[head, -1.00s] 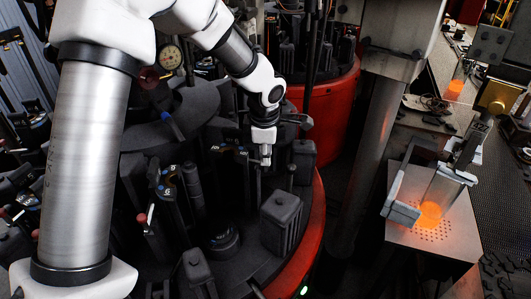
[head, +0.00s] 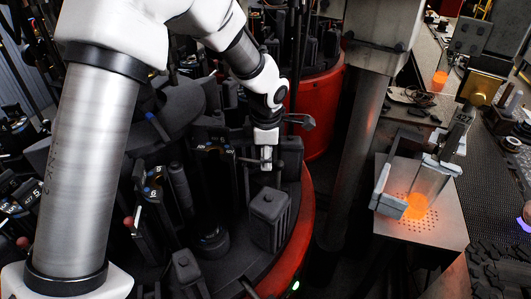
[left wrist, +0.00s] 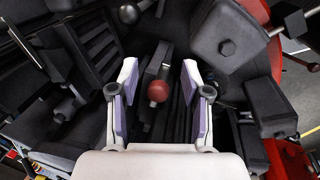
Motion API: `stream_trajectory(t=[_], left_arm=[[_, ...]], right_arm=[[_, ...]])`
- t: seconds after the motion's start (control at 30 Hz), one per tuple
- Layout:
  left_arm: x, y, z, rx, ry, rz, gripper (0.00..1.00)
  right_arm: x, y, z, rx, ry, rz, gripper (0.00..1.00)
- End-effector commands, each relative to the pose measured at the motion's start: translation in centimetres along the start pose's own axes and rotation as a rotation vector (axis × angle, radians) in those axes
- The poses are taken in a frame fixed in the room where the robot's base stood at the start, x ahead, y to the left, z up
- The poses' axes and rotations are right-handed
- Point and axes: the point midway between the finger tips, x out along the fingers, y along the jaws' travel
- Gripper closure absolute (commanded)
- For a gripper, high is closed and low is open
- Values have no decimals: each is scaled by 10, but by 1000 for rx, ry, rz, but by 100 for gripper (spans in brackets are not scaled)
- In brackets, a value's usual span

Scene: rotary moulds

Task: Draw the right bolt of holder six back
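My left gripper (head: 266,158) points down over the dark ring of mould holders, beside a holder with small blue-marked labels (head: 214,148). In the left wrist view its two pale fingers (left wrist: 157,88) stand apart with purple inner pads. A bolt's dark red ball knob (left wrist: 157,91) shows between them, with gaps on both sides. I cannot tell how far below the fingertips it is. In the head view, a labelled holder (head: 153,185) with a figure that looks like a 6 stands further left, with a reddish knob (head: 128,222) beside it.
A dark block (head: 270,218) stands close below the left gripper, near the ring's red rim (head: 305,225). More dark blocks and posts crowd the ring. At right, a perforated plate (head: 450,225) bears a glowing orange piece (head: 416,206) beside grey metal jaws. A steel column (head: 352,135) stands between.

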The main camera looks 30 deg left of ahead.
Motion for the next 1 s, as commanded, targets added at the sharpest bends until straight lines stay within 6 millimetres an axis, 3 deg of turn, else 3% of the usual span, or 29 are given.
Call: stream_trajectory(t=[0.23,0.53,0.7,1.0], left_arm=[[-14,2,1,0,-1,4,52],[-86,2,3,0,-1,5,52],[-114,2,3,1,1,1,52],[-119,1,3,2,2,-1,52]], right_arm=[[-1,0,0,0,0,0,60],[-1,0,0,0,0,0,60],[0,0,0,0,0,0,60],[-1,0,0,0,0,0,60]])
